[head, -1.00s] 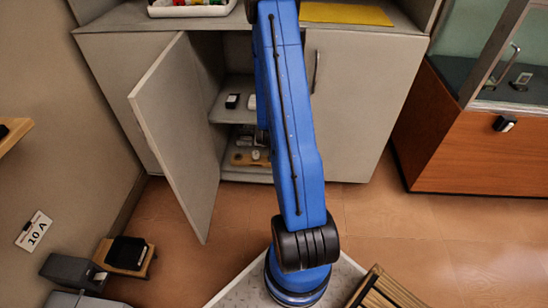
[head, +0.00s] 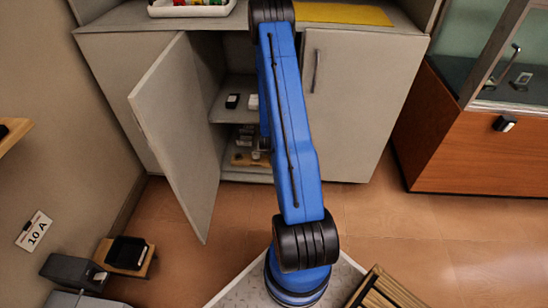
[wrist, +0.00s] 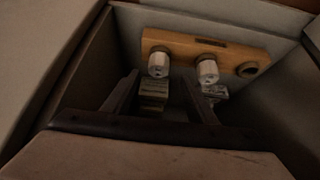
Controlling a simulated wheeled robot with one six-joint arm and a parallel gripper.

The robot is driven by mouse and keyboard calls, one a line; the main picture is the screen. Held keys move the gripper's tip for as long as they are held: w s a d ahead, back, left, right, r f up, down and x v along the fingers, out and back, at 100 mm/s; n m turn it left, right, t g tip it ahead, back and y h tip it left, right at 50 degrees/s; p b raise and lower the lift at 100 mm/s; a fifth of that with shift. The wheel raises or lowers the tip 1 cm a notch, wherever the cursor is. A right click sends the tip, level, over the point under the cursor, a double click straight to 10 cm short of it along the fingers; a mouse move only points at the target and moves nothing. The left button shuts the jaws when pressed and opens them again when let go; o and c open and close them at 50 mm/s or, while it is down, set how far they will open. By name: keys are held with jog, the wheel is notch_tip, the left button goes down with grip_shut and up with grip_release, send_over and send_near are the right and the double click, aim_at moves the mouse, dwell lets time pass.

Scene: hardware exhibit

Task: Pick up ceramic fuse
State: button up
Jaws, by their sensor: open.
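Two white ceramic fuses sit in a wooden holder in the wrist view, a left one (wrist: 158,64) and a right one (wrist: 207,70). The wooden holder (wrist: 185,41) has an empty round hole at its right end. My gripper (wrist: 160,77) is open, its dark fingers reaching into the cabinet toward the holder. The left fuse shows between and beyond the fingertips; I cannot tell whether anything touches it. In the head view the holder (head: 238,160) lies low in the cabinet, partly hidden by my blue arm.
The grey cabinet's left door (head: 175,130) stands open left of my arm. An upper shelf (head: 226,113) carries a small black item (head: 232,101) and a white one (head: 253,102). Grey pieces (wrist: 153,95) show between my fingers. A wooden display case (head: 470,145) stands right.

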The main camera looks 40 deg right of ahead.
jog(key=shift+s+x, duration=0.2)
jog(key=shift+x, duration=2.35)
jog(key=c, duration=1.1)
